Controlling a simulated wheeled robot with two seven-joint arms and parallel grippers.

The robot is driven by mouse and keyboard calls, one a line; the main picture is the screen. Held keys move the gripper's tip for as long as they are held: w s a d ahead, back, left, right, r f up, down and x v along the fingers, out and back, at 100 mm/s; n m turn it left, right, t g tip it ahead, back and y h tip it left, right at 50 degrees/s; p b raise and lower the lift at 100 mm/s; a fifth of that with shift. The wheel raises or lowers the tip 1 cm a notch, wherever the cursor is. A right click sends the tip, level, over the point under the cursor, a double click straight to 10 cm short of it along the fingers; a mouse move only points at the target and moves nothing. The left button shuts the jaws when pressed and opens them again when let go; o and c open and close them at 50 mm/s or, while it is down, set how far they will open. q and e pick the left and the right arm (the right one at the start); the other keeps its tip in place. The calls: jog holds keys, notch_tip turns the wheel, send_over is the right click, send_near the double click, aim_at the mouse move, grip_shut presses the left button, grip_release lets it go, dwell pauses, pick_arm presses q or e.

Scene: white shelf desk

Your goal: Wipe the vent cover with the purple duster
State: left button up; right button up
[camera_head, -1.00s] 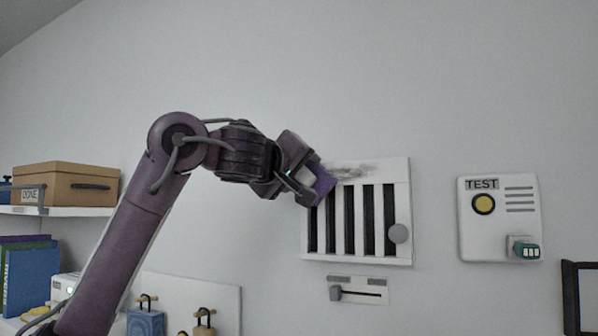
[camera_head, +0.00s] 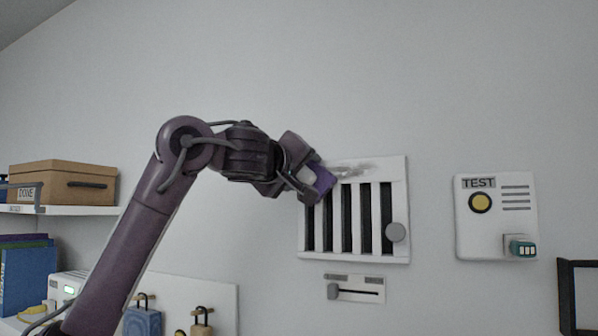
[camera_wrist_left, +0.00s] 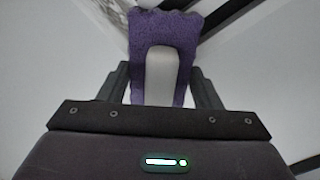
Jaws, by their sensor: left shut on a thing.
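The white vent cover (camera_head: 402,190) with dark vertical slots is on the wall, right of centre in the head view. A grey smudge (camera_head: 365,170) lies along its top band. My left gripper (camera_head: 308,180) is at the cover's upper left corner, shut on the purple duster (camera_head: 323,181). In the left wrist view the duster (camera_wrist_left: 187,65) sits between the fingers by its pale handle (camera_wrist_left: 161,75), its far edge by the pale cover. I cannot tell whether it touches the cover. My right gripper is not in view.
A TEST box (camera_head: 497,235) is to the right. A shelf with a brown box (camera_head: 62,181) is at left. The wall above is clear.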

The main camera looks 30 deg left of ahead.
aim_at(324, 171)
pick_arm(q)
jog(key=shift+w, duration=0.1)
jog(key=shift+d+b, duration=0.4)
jog(key=shift+d, duration=1.7)
